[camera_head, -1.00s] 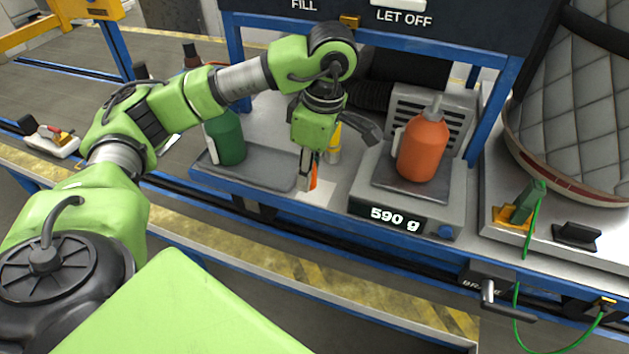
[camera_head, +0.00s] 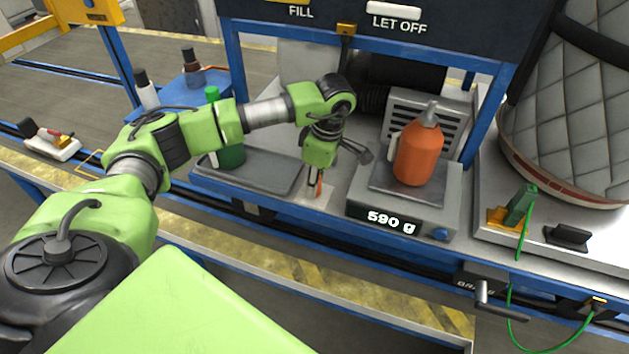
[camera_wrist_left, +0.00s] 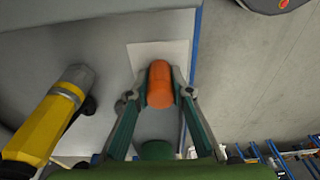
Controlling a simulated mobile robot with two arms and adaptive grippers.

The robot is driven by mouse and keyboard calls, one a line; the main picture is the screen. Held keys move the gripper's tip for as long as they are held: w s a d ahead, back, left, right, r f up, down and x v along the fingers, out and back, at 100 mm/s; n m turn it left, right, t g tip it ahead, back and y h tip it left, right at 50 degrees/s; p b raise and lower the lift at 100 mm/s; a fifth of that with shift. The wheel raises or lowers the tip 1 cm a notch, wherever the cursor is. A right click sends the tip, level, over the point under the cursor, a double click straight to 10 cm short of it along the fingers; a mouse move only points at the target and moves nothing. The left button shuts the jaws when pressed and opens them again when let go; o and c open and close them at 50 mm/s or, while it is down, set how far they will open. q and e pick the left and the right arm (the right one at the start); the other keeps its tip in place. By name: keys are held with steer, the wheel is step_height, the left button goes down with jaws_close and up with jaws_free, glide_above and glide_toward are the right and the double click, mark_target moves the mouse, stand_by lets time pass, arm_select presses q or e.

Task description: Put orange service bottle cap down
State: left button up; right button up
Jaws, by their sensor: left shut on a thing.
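The orange service bottle cap (camera_wrist_left: 159,85) is between the two fingers of my left gripper (camera_wrist_left: 160,92), which is shut on it. In the head view, a little orange of the cap (camera_head: 319,186) shows at the fingertips of my left gripper (camera_head: 315,190). The cap is over or on a pale square (camera_head: 308,197) on the bench; I cannot tell whether it touches. The pale square also shows behind the cap in the wrist view (camera_wrist_left: 140,52). An orange bottle (camera_head: 418,155) with a grey top stands on the scale. My right gripper is not in view.
The scale (camera_head: 390,218), reading 590 g, stands close right of my gripper. A grey tray (camera_head: 250,172) with a green bottle (camera_head: 231,155) is to the left. A yellow cylinder (camera_wrist_left: 45,125) is near the gripper. The bench's blue front edge is close.

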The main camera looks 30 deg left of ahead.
arm_select(q)
steer(key=o, duration=0.6)
steer(key=shift+f, duration=0.1)
steer(key=shift+c, duration=0.2)
steer(key=o, duration=0.3)
